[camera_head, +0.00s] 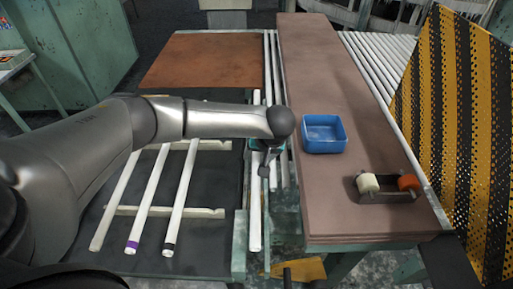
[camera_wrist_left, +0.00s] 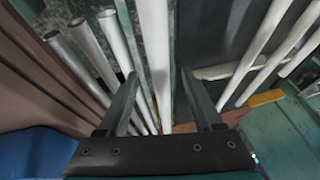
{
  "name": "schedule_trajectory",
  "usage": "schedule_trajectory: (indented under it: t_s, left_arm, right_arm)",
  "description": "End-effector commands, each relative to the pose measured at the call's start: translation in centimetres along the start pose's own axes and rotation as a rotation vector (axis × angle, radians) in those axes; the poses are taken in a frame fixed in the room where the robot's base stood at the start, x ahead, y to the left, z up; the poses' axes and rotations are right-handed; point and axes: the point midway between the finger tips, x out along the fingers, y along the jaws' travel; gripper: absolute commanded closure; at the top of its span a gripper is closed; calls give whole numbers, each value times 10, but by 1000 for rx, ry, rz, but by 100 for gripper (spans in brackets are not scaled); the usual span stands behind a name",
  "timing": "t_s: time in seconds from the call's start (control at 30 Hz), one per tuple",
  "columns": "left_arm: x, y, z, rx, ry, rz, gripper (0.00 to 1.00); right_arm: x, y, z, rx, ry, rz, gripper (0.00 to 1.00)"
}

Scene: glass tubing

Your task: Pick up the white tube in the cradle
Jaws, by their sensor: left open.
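A long white tube (camera_head: 255,215) lies lengthwise in the narrow channel between the dark table and the brown board. My left gripper (camera_head: 265,168) hangs over this tube, and my arm hides part of it. In the left wrist view the open fingers (camera_wrist_left: 160,76) stand on either side of a white tube (camera_wrist_left: 154,40), with nothing gripped. I cannot tell how far above it they are. Three more white tubes lie across pale notched supports (camera_head: 150,211) on the left: a plain one (camera_head: 117,200), one with a purple band (camera_head: 148,195) and one with a black band (camera_head: 181,195). My right gripper is not seen.
A blue bin (camera_head: 323,148) and a dark tape holder (camera_head: 388,197) with white and orange rolls stand on the brown board (camera_head: 330,215). A rust-brown sheet (camera_head: 205,62) lies at the back. A yellow-and-black perforated panel (camera_head: 455,120) stands at the right.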

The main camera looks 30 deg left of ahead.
Motion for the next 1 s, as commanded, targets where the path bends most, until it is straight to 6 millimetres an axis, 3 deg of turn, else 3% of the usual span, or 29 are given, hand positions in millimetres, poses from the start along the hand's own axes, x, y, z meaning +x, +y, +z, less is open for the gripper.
schedule_trajectory:
  t_s: [0.37, 1.0]
  left_arm:
    - [10, 0, 0, 0, 1, 1, 33]
    - [10, 0, 0, 0, 1, 0, 100]
  right_arm:
    - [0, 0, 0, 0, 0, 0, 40]
    - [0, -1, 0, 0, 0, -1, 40]
